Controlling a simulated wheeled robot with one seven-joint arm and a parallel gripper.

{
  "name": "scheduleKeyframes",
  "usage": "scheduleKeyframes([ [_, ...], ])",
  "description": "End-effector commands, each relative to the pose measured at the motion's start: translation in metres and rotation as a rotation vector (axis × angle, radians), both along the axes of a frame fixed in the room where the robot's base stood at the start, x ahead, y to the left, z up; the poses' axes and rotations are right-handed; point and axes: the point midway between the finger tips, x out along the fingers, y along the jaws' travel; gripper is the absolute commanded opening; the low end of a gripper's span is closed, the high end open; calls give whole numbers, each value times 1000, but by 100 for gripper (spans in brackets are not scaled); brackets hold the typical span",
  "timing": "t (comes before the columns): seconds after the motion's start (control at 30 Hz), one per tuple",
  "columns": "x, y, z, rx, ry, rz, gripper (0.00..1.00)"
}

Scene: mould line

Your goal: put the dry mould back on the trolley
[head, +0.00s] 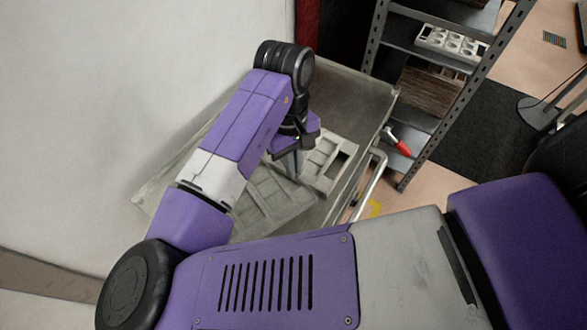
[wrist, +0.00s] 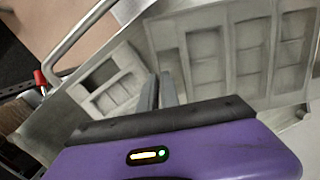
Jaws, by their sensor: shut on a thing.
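The trolley (head: 362,97) is a grey metal cart with a flat top and a pale tube handle (head: 371,187), also in the wrist view (wrist: 78,35). A smaller pale grey mould (head: 322,150) with recessed cells and one dark opening is at the handle side. In the wrist view it (wrist: 122,92) meets my fingers at its inner edge. A larger grey panelled mould (head: 268,195) lies beside it, also in the wrist view (wrist: 227,45). My gripper (head: 293,166) points down, with its fingers (wrist: 160,92) nearly together, shut on the smaller mould's edge. The fingers hide the exact contact.
A slotted metal rack (head: 446,112) stands behind and to the right, with a white tray with round holes (head: 452,43) on a shelf. A pale wall (head: 130,80) borders the left side.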

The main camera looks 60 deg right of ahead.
Motion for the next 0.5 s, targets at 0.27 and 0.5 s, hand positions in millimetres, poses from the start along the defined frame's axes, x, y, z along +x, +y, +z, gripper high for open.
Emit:
scheduleKeyframes([
  [0.27, 0, 0, -21, 0, 0, 0, 0],
  [0.5, 0, 0, -24, 0, 0, 1, 0],
])
